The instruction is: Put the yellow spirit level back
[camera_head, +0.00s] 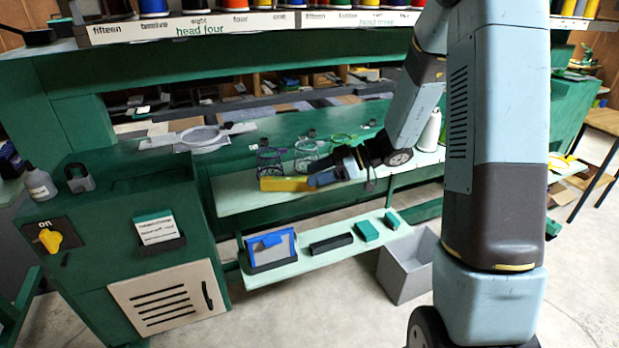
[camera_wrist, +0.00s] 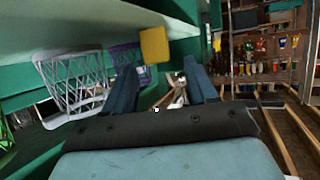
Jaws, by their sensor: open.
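The yellow spirit level (camera_head: 284,184) shows as a yellow bar at the front of the pale green ledge of the green machine. In the wrist view its yellow end (camera_wrist: 154,45) is ahead of my fingers, at the ledge's edge. My gripper (camera_head: 318,179) reaches in from the right, with its fingertips close to the level's right end. In the wrist view the two blue fingers (camera_wrist: 158,78) are apart, with no level between them. I cannot tell from the head view whether they touch it.
Wire baskets (camera_head: 306,152) stand on the ledge (camera_head: 232,196) close behind the level and my gripper. A white bottle (camera_head: 430,131) stands to the right. A lower shelf (camera_head: 330,257) holds a blue-framed card (camera_head: 270,248) and small blocks. A grey bin (camera_head: 405,270) stands on the floor.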

